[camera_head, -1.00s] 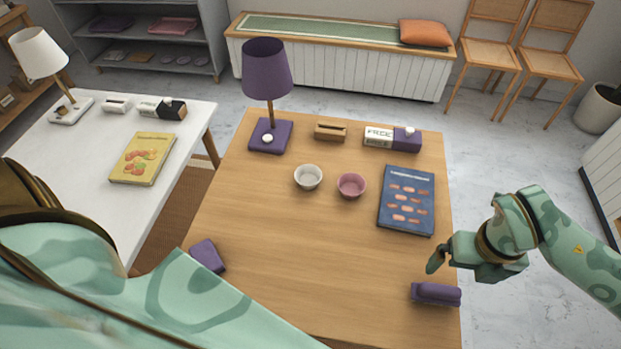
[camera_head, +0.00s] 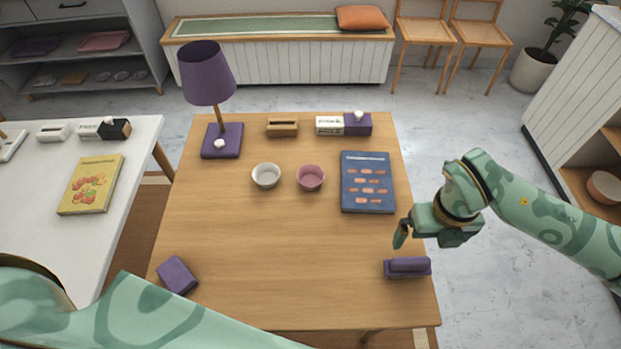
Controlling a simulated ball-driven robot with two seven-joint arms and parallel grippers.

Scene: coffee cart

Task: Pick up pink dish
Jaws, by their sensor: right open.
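The pink dish (camera_head: 311,178) is a small round bowl standing upright and empty on the wooden table (camera_head: 270,250). A white dish (camera_head: 266,176) of similar size stands just left of it, with a small gap between them. My right gripper (camera_head: 408,236) is open and empty at the table's right edge, right of the pink dish and nearer to me. My left gripper is not in view; only part of my left arm shows at the lower left.
A blue book (camera_head: 367,182) lies right of the pink dish. A purple lamp (camera_head: 221,141), a wooden holder (camera_head: 282,127) and a white-and-purple box (camera_head: 344,124) stand along the back. A purple object (camera_head: 407,268) lies below my right gripper, another purple block (camera_head: 177,276) at front left. The table's middle is clear.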

